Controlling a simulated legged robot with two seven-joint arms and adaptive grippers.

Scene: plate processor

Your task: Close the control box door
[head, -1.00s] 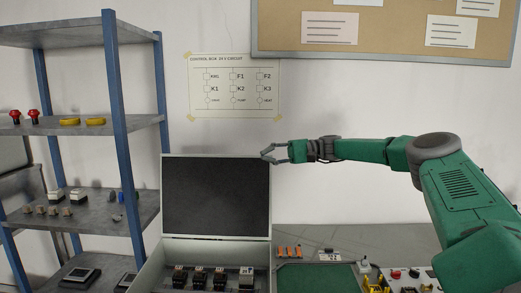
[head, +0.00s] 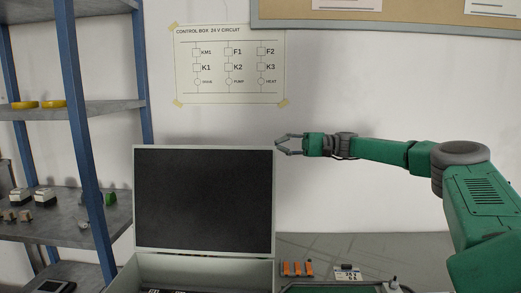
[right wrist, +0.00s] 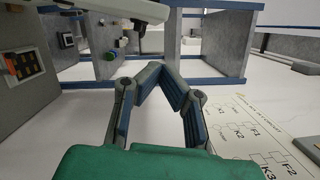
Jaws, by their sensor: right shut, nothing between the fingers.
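The control box door (head: 204,200) stands open and upright at the back of the control box (head: 190,270), its dark inner face with a light frame towards me. The box's lower part is cut off by the picture's bottom edge. My right gripper (head: 279,145) is at the door's upper right corner, pointing left. In the right wrist view its fingers (right wrist: 160,75) meet at the tips with nothing between them. A pale edge, probably the door's, crosses above them there. I cannot tell whether they touch it. My left gripper is not in view.
A blue-post shelf (head: 80,150) with small parts stands on the left. A circuit sheet (head: 230,65) hangs on the wall behind the door. Orange parts (head: 297,268) and a small label block (head: 347,272) lie on the bench right of the box.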

